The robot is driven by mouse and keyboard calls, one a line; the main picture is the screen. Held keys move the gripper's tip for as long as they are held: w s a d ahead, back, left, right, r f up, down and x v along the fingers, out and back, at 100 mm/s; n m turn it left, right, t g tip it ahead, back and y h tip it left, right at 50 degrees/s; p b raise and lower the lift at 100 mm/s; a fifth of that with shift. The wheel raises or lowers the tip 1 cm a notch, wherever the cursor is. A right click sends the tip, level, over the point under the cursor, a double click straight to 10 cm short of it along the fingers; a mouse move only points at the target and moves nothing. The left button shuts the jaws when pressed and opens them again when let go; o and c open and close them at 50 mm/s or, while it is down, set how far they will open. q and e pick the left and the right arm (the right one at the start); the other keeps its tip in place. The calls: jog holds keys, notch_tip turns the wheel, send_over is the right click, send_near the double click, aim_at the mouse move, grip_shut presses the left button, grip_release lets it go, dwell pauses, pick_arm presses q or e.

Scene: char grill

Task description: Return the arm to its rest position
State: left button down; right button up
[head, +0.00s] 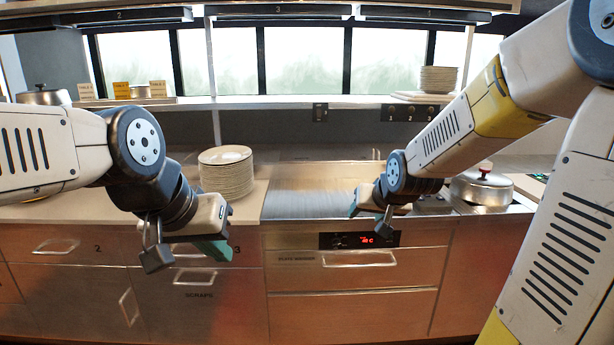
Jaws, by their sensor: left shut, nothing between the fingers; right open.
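My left gripper (186,255) hangs in front of the counter's front edge, at the left, with a dark finger and a teal finger showing. It is shut with nothing held. My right gripper (367,218) is above the steel worktop's front edge, right of centre. It is open and empty, partly seen against its own arm. My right arm comes in from the upper right and my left arm from the left edge.
A stack of plates (227,172) stands on the counter behind my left gripper. A lidded pot (481,188) stands right of my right gripper. Drawers (352,301) with handles lie below. The steel worktop (308,191) between the grippers is clear. More plates (438,80) stand on the shelf.

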jog(key=s+r+g, duration=0.1)
jog(key=s+r, duration=0.1)
jog(key=s, duration=0.9)
jog(key=s+r+n+g, duration=0.1)
jog(key=s+r, duration=0.2)
jog(key=s, duration=0.8)
jog(key=shift+s+r+g+y, duration=0.15)
jog(key=shift+g+y, duration=0.15)
jog(key=shift+g, duration=0.1)
